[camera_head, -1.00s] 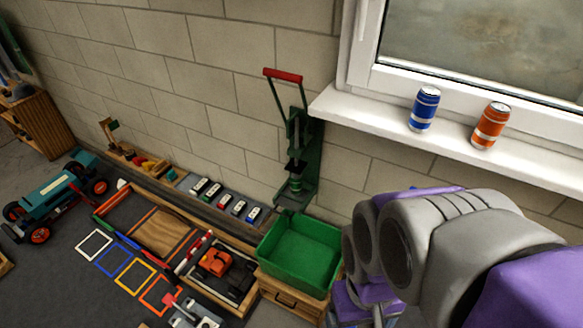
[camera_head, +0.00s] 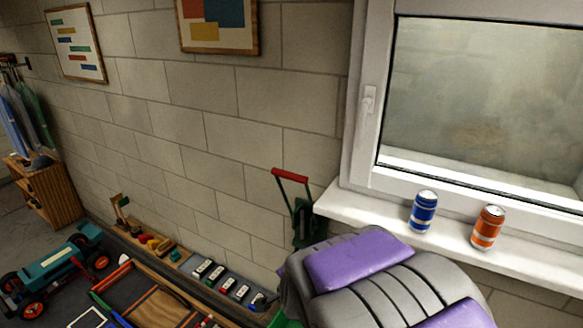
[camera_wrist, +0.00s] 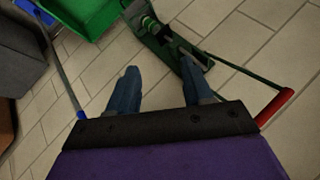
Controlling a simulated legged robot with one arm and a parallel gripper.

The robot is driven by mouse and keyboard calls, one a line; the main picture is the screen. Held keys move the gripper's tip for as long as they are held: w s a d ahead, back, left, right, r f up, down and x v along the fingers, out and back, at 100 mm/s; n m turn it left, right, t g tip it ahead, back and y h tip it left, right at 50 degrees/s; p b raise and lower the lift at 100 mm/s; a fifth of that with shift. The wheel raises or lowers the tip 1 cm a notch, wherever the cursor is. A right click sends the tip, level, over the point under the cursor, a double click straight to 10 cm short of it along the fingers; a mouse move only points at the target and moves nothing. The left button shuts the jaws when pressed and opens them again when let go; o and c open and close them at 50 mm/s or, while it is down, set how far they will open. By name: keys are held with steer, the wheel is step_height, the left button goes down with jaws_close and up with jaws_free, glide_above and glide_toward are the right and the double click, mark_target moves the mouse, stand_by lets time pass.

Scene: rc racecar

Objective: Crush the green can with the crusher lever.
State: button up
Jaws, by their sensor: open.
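The crusher is dark green and mounted on the block wall; its red lever handle (camera_head: 290,175) sticks up left of the window sill. In the head view my arm hides the crusher's lower part. In the wrist view the crusher (camera_wrist: 165,45) lies beyond my fingertips. Its lever runs right to the red handle (camera_wrist: 274,106), beside and apart from my right finger. A green banded cylinder (camera_wrist: 150,24), perhaps the green can, sits in the crusher. My gripper (camera_wrist: 158,70) is open, with nothing between its fingers.
A blue can (camera_head: 424,212) and an orange can (camera_head: 487,228) stand on the window sill (camera_head: 380,225). A green bin (camera_wrist: 82,14) shows at the wrist view's top left. A thin grey rod with a blue end (camera_wrist: 80,115) is left of my fingers. Toy cars (camera_head: 225,280) line the wall's foot.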

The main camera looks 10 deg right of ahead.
steer(key=w+a+r+m+t+h+p, duration=0.1)
steer(key=w+r+m+t+h+p, duration=0.45)
steer(key=w+r+m+t, duration=0.5)
steer(key=w+d+r+n+p, duration=0.1)
steer(key=w, duration=0.7)
steer(key=w+d+r+p, duration=0.1)
steer(key=w+d+r, duration=0.1)
steer(key=w, duration=0.7)
steer(key=shift+w+d+n+y, duration=0.25)
steer(key=shift+w+n+y, duration=0.1)
steer(key=shift+y, duration=0.1)
steer(key=shift+s, duration=0.15)
jaws_close()
